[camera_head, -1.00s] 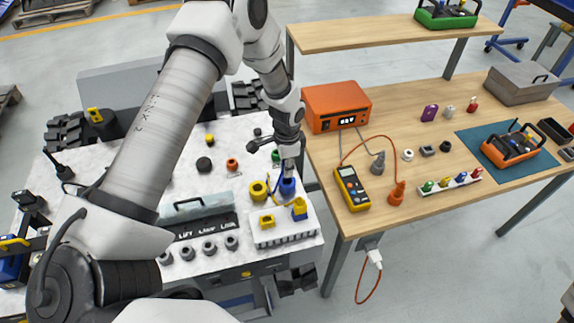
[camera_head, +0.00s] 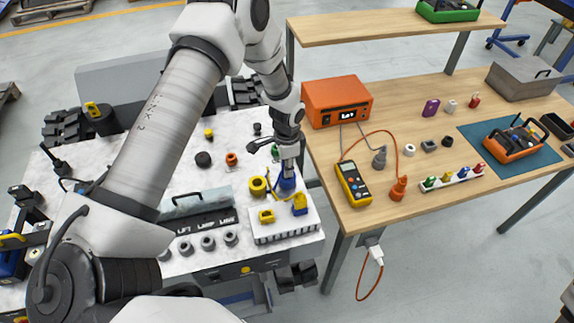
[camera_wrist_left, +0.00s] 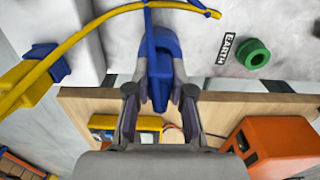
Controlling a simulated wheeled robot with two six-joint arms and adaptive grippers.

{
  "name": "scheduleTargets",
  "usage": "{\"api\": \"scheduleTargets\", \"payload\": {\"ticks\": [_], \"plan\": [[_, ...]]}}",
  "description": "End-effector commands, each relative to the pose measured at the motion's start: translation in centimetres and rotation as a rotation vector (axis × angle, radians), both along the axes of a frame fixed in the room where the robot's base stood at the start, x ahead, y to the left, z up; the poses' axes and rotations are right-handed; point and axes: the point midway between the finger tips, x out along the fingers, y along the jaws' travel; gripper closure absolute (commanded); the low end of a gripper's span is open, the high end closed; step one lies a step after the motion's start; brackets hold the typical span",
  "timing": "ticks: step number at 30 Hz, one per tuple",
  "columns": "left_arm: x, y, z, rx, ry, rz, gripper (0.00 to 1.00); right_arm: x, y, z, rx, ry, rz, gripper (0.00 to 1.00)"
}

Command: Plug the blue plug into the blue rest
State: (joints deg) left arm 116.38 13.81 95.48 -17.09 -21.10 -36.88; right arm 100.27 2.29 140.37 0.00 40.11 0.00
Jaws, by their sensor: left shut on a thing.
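My left gripper (camera_head: 288,168) points down over the right part of the white-topped carrier. It is shut on the blue plug (camera_head: 287,183), which stands upright at the back of the white block (camera_head: 285,234). My right gripper is not in view.
Close by are a yellow ring (camera_head: 258,187), a yellow piece (camera_head: 266,216) and a yellow-and-blue piece (camera_head: 300,204). A yellow cable crosses near the plug. The wooden table (camera_head: 440,195) stands right of the carrier, with an orange box (camera_head: 337,104) and a multimeter (camera_head: 353,184).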

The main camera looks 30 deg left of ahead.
Motion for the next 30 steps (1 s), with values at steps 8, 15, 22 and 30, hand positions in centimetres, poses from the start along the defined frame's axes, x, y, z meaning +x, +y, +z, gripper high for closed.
{"api": "scheduleTargets", "payload": {"ticks": [8,15,22,30], "plan": [[0.0,0.0,-0.8,0.000,0.000,0.000,1.00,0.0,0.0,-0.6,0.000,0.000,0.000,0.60],[0.0,0.0,-1.4,0.000,0.000,0.000,1.00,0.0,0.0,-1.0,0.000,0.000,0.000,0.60],[0.0,0.0,-1.3,0.000,0.000,0.000,0.49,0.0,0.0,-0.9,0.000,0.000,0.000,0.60],[0.1,0.0,-0.6,0.000,-0.001,0.000,0.49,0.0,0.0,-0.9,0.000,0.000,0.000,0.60]]}}
